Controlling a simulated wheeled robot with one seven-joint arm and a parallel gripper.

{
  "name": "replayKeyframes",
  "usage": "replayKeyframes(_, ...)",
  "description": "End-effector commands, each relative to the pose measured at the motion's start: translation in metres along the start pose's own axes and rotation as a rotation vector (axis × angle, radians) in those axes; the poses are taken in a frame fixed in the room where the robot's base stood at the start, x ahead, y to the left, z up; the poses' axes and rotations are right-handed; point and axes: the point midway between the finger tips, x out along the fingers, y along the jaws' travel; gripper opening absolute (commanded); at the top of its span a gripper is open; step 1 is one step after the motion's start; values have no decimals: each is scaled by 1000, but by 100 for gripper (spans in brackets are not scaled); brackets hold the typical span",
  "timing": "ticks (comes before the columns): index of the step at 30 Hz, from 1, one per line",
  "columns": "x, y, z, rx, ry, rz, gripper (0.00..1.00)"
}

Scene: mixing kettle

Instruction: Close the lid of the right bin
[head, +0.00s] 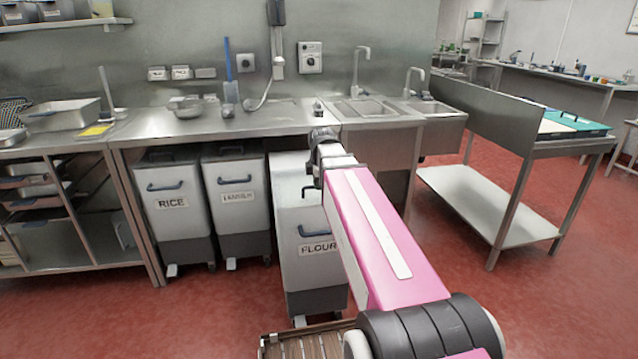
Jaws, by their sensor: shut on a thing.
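The right bin (317,272), a grey-white bin labelled FLOUR with a dark base and a blue front handle, stands forward of the other bins, partly under the counter. Its pale lid (289,172) shows at the top, left of my pink arm; how far it is open is hard to tell. My gripper (313,189) is at the lid, mostly hidden behind my own wrist, with only a small dark part showing. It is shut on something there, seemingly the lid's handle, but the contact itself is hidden. My arm covers the bin's right side.
The RICE bin (175,225) and a second bin (236,212) stand to the left under the steel counter (215,124). The counter edge runs close above the lid. A wooden slatted thing (300,346) lies at the bottom. Red floor is free to the right, before a steel table (484,203).

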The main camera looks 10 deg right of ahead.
Motion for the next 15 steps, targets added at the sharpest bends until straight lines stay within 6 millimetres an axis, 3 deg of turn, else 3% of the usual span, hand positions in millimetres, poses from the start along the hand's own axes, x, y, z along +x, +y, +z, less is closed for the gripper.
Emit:
replayKeyframes(3,0,1,0,0,0,1,0)
replayKeyframes(4,0,1,0,0,0,1,18)
replayKeyframes(6,0,1,0,0,0,2,40)
replayKeyframes(15,0,1,0,0,0,2,40)
